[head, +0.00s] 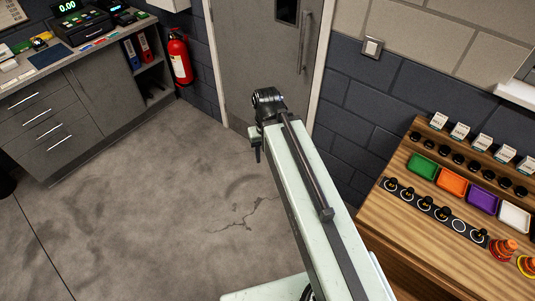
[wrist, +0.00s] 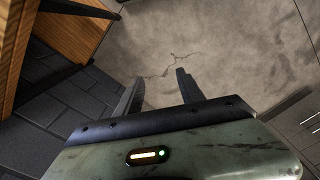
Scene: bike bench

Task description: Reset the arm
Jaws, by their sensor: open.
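My gripper (wrist: 158,90) shows in the wrist view with its two dark fingers apart and nothing between them. Beyond the fingers is the bare grey floor with a crack in it. In the head view my pale arm reaches up from the bottom toward the grey door, and its far end stands over open floor. The fingers are mostly hidden there; only a small dark part hangs below the arm's end.
A wooden bench (head: 405,225) with coloured trays and several black knobs stands at the right. A grey cabinet (head: 90,105) stands at the left. A red fire extinguisher (head: 180,58) hangs beside the door (head: 245,65). The floor (head: 150,210) between is clear.

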